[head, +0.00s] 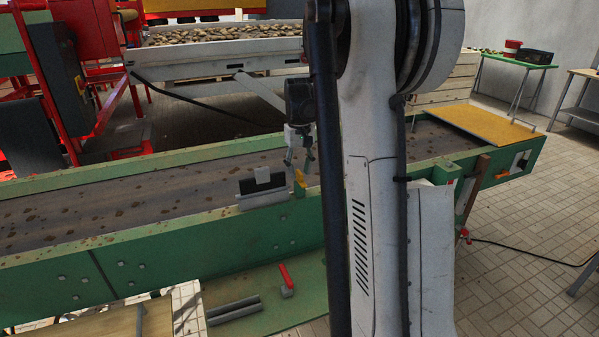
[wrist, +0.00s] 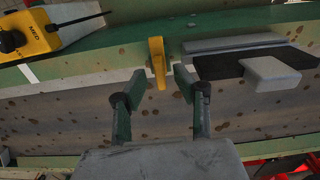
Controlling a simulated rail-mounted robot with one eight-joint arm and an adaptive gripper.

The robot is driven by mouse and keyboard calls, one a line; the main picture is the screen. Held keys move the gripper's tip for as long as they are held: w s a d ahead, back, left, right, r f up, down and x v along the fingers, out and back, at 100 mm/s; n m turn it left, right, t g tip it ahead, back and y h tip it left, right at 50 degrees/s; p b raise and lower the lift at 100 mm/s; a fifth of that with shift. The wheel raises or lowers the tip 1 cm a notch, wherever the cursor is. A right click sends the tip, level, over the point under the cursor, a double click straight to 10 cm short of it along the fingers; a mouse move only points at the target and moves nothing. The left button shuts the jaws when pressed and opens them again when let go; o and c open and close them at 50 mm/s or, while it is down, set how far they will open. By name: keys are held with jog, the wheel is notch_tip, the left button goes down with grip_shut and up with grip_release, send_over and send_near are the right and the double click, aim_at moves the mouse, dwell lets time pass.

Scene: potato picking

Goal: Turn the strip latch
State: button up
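The latch, a small yellow lever (wrist: 157,62), stands on the conveyor's green side rail (wrist: 105,60). It also shows in the head view (head: 300,178). Beside it, to the right in the wrist view, is a black strip (wrist: 218,66) with a grey block handle (wrist: 272,74); the strip also shows in the head view (head: 262,190). My gripper (wrist: 160,84) is open and empty. Its green fingertips lie left and right of the latch's lower end, with gaps on both sides. In the head view my gripper (head: 301,157) hangs over the conveyor just above the latch.
A yellow control box (wrist: 28,36) marked MED, with a black knob, sits left of the latch in the wrist view. The dirty conveyor belt (head: 120,192) runs below my gripper. A red-handled tool (head: 286,277) and grey bars (head: 233,310) lie on the lower green shelf.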

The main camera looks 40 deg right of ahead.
aim_at(299, 172)
notch_tip(299, 172, up, 11)
dwell(0.4)
dwell(0.4)
jog(key=s+a+r+n+t, duration=0.1)
jog(key=s+a, duration=0.2)
jog(key=a, duration=0.4)
jog(key=s+a+r+t+h, duration=0.1)
jog(key=s+a, duration=0.2)
jog(key=a, duration=0.5)
jog(key=s+a+r+n+t, duration=0.1)
jog(key=s+a, duration=0.2)
jog(key=a, duration=0.4)
jog(key=s+a+f+n+t, duration=0.1)
jog(key=s+a+f+t, duration=0.1)
jog(key=s+a+f, duration=0.2)
jog(key=s+a+f+n+t+y, duration=0.1)
jog(key=s+a+f, duration=0.3)
jog(key=s+a, duration=0.5)
jog(key=shift+s+a+f+t, duration=0.15)
jog(key=shift+s+a+t, duration=0.1)
jog(key=shift+a+t, duration=0.45)
